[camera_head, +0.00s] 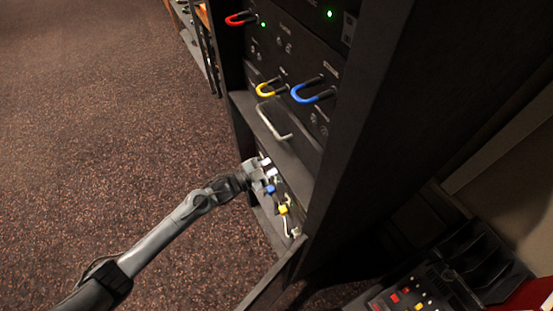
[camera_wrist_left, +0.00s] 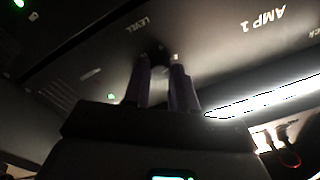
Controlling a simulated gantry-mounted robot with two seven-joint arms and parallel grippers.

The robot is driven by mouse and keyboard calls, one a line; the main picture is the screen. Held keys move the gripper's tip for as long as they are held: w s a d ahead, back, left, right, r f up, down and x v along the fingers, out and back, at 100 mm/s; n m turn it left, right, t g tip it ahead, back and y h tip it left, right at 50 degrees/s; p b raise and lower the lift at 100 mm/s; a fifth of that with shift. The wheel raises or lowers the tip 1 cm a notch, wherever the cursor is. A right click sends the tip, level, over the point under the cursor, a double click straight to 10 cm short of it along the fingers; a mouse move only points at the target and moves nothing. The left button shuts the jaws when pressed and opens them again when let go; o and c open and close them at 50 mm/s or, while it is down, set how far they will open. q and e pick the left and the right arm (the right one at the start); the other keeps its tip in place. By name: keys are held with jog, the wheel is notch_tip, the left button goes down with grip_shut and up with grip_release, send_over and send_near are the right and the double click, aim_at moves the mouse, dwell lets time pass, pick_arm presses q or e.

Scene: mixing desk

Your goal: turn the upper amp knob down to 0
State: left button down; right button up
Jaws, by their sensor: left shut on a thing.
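The amp panel (camera_wrist_left: 225,45) fills the upper part of the left wrist view, marked AMP 1, with the word LEVEL beside a small dark knob (camera_wrist_left: 159,52). My left gripper (camera_wrist_left: 161,70) reaches up to that knob, with one finger on each side of it, and is shut on it. The knob's pointer and setting are too dark to read. In the head view my left gripper (camera_head: 257,170) is at the low part of the rack, and the knob is hidden there. My right gripper is not in view.
The rack (camera_head: 345,140) has a dark side wall to the right of my arm. Red, yellow (camera_head: 268,90) and blue (camera_head: 314,94) handles stick out above, and a pale handle (camera_head: 273,124) below them. A mixing desk (camera_head: 425,290) is at lower right. Carpet (camera_head: 110,130) at left is clear.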

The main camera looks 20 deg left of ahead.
pick_arm(q)
jog(key=n+p, duration=0.4)
jog(key=n, duration=0.5)
jog(key=shift+n+y+p, duration=0.3)
jog(key=shift+y+p, duration=0.05)
jog(key=shift+y, duration=0.05)
jog(key=c, duration=0.9)
grip_release()
jog(key=shift+s, duration=0.1)
